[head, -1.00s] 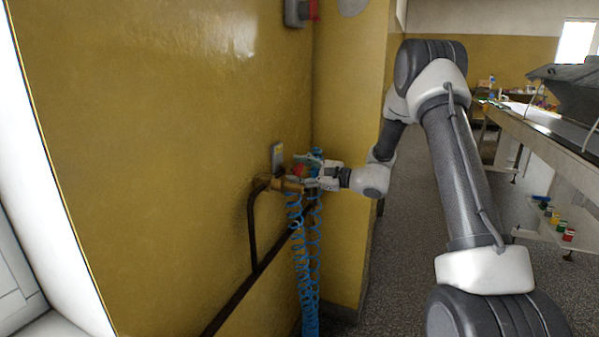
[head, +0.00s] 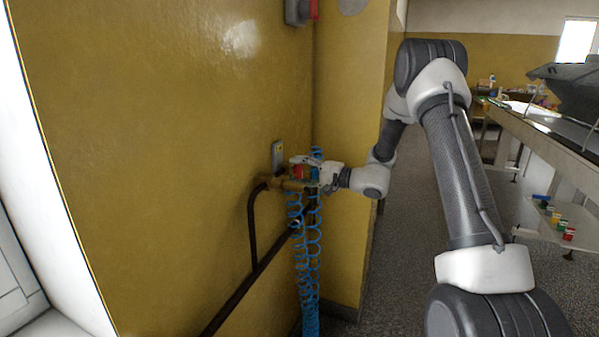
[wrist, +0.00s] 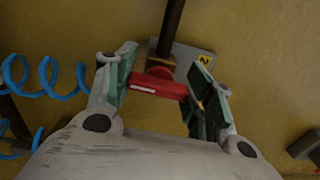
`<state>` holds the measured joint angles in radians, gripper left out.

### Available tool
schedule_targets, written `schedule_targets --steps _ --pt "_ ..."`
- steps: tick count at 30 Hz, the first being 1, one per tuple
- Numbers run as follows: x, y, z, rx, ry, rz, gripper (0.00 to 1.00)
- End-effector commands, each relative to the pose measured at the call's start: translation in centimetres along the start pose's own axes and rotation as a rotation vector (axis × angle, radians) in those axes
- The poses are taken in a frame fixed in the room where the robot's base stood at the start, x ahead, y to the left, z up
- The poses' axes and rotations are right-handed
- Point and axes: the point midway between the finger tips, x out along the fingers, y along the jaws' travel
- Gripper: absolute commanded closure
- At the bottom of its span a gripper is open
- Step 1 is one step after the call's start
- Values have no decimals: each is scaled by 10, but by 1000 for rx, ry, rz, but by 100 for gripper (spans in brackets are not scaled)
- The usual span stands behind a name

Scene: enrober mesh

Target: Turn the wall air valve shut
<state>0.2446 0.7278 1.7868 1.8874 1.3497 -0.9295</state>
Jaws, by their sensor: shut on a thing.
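The air valve is on the yellow wall, with a brass body (head: 290,184) on a dark pipe and a red handle (head: 298,172). In the wrist view the red handle (wrist: 160,86) lies crosswise between the two green-padded fingers of my gripper (wrist: 165,88). The gripper is shut on it, with the pads at its two ends. In the head view my gripper (head: 312,172) reaches the valve from the right and partly hides it. The handle's exact angle to the pipe is hard to tell.
Blue coiled hoses (head: 306,250) hang below the valve; a coil (wrist: 45,78) shows left in the wrist view. A grey plate (head: 277,155) is behind the valve. A dark pipe (head: 253,235) runs down the wall. A table (head: 560,145) stands at right, with open floor between.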

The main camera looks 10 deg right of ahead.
Motion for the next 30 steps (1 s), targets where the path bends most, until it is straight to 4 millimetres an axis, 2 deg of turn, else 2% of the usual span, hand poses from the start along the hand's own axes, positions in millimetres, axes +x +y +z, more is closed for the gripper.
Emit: schedule_targets --steps 20,21,24,30 --pt "-1 2 1 -65 -2 3 71" --pt "-1 2 1 -65 -2 3 46" --pt "0 2 1 -65 -1 3 27" --pt "0 1 0 -65 -1 2 25"
